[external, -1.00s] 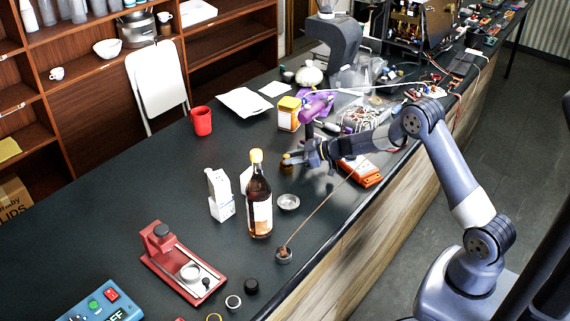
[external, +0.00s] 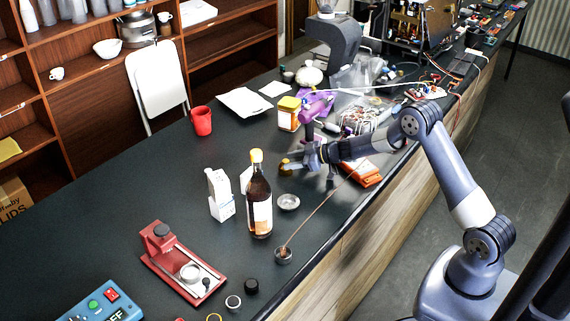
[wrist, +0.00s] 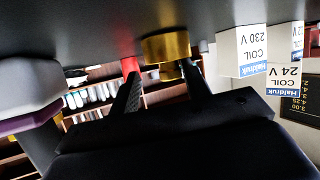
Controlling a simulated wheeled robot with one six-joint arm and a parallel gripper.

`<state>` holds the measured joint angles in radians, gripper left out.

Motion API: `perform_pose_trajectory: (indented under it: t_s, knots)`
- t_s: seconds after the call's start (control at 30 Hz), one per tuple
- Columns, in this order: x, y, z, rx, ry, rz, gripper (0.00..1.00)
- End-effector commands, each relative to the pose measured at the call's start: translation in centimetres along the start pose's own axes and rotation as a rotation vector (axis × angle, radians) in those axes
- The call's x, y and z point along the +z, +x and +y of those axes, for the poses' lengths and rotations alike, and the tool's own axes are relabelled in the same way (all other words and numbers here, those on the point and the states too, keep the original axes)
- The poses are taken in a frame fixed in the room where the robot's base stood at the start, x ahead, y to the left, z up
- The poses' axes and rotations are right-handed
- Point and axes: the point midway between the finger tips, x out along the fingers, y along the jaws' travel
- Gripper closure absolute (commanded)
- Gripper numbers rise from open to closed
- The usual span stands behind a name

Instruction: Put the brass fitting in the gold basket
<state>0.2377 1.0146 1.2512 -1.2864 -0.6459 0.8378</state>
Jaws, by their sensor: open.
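The brass fitting (wrist: 165,47) is a short gold cylinder on the dark worktop in the wrist view, which looks upside down. My gripper (wrist: 164,75) is open, its two dark fingers pointing at the fitting, which shows at or just beyond the fingertips. I cannot tell whether they touch it. In the external view my gripper (external: 288,160) is low over the worktop, with the fitting (external: 285,166) at its tip, partly hidden. A gold ring (external: 214,318), cut off at the bottom edge, may be the gold basket; I cannot be sure.
A brown bottle (external: 259,208), white coil boxes (external: 220,195) and a metal dish (external: 288,202) stand nearby. A thin rod rises from a small metal cup (external: 283,256). A yellow-lidded jar (external: 289,114), purple tool (external: 316,105) and orange item (external: 361,171) are near my gripper.

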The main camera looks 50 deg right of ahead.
Motion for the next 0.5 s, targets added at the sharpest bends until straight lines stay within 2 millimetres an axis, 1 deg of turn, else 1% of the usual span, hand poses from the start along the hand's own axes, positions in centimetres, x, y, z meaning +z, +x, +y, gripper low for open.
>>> perform_pose_trajectory:
  t_s: [0.07, 0.17, 0.27, 0.5]
  knots:
    - [-0.5, -0.2, 0.1, 0.0, -0.001, 0.001, 0.55]
    - [-0.3, -1.2, 0.1, 0.002, 0.0, 0.001, 0.55]
    - [-0.3, -2.8, 0.1, 0.003, 0.001, 0.002, 0.55]
    - [-0.2, -7.8, 0.2, 0.004, 0.0, 0.001, 0.55]
